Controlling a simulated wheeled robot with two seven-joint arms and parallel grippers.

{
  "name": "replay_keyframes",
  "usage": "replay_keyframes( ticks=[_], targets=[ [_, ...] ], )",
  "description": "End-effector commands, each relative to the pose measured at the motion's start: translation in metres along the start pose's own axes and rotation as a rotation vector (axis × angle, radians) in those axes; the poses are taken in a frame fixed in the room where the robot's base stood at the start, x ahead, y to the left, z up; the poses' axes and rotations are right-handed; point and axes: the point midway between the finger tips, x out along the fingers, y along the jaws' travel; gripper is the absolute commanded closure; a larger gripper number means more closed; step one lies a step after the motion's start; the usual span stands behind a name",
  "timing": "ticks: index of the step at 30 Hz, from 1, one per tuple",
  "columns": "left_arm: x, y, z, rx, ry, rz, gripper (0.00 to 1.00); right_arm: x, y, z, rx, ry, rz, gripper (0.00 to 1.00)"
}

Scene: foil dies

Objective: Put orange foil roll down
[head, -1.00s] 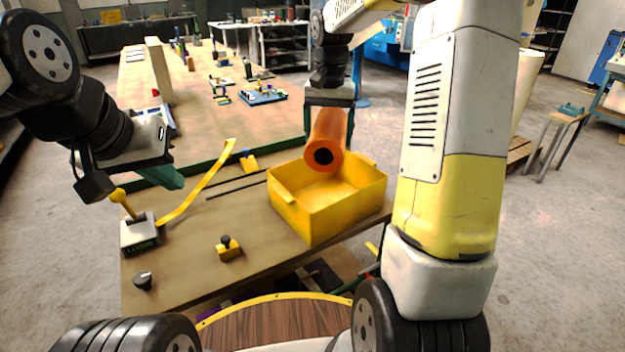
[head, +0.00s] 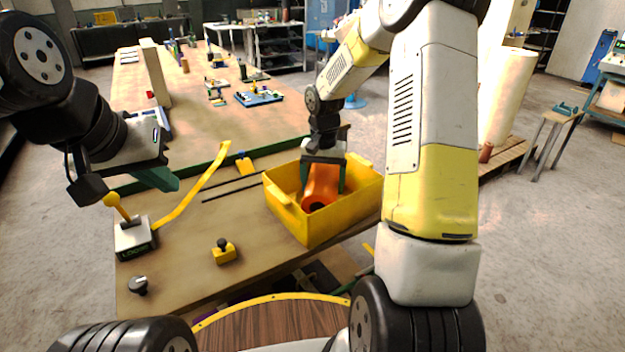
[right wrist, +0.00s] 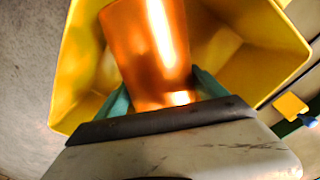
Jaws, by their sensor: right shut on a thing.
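The orange foil roll (head: 319,188) is down inside the yellow bin (head: 313,228) on the table, its dark hollow end facing me. My right gripper (head: 322,180) is over the bin and shut on the roll, with a green finger on each side of it. In the right wrist view the shiny roll (right wrist: 150,50) sits between the green fingers (right wrist: 157,95), with the bin (right wrist: 265,50) around it. Whether the roll touches the bin floor I cannot tell. My left gripper (head: 160,172) is at the left above the table; its finger gap is not clear.
A lever device (head: 134,238) with a yellow handle stands at the table's left. A yellow block with a black knob (head: 224,252) and a dark knob (head: 138,285) lie in front. Two thin dark rods (head: 232,190) lie left of the bin. A blue tray (head: 258,97) sits farther back.

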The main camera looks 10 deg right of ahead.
Motion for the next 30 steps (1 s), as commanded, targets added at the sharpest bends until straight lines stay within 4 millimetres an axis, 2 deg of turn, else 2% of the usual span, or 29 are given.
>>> replay_keyframes(
  ticks=[3, 6, 16, 17, 18, 20, 26, 30],
  targets=[
    [0.000, 0.000, 0.000, 0.000, 0.000, 0.000, 1.00, 0.019, 0.000, 0.000, 0.000, -0.002, 0.001, 0.92],
    [0.000, 0.000, 0.000, 0.000, 0.000, 0.000, 1.00, 0.028, 0.000, 0.000, 0.000, 0.000, 0.000, 0.92],
    [0.000, 0.000, 0.000, 0.000, 0.000, 0.000, 1.00, 0.030, 0.000, -0.001, 0.000, 0.001, 0.000, 0.92],
    [0.000, 0.000, 0.000, 0.000, 0.000, 0.000, 1.00, 0.032, 0.000, 0.000, 0.000, -0.001, 0.001, 0.17],
    [0.000, 0.000, 0.000, 0.000, 0.000, 0.000, 1.00, 0.031, 0.000, 0.000, 0.000, -0.001, 0.001, 0.09],
    [0.000, 0.000, 0.000, 0.000, 0.000, 0.000, 1.00, 0.031, 0.000, 0.000, 0.000, -0.001, 0.001, 0.00],
    [0.000, 0.000, 0.000, 0.000, 0.000, 0.000, 1.00, 0.031, 0.000, 0.000, 0.000, -0.001, 0.001, 0.00],
    [0.000, 0.000, 0.000, 0.000, 0.000, 0.000, 1.00, 0.022, 0.000, -0.001, 0.000, 0.003, 0.000, 0.00]
  ],
)
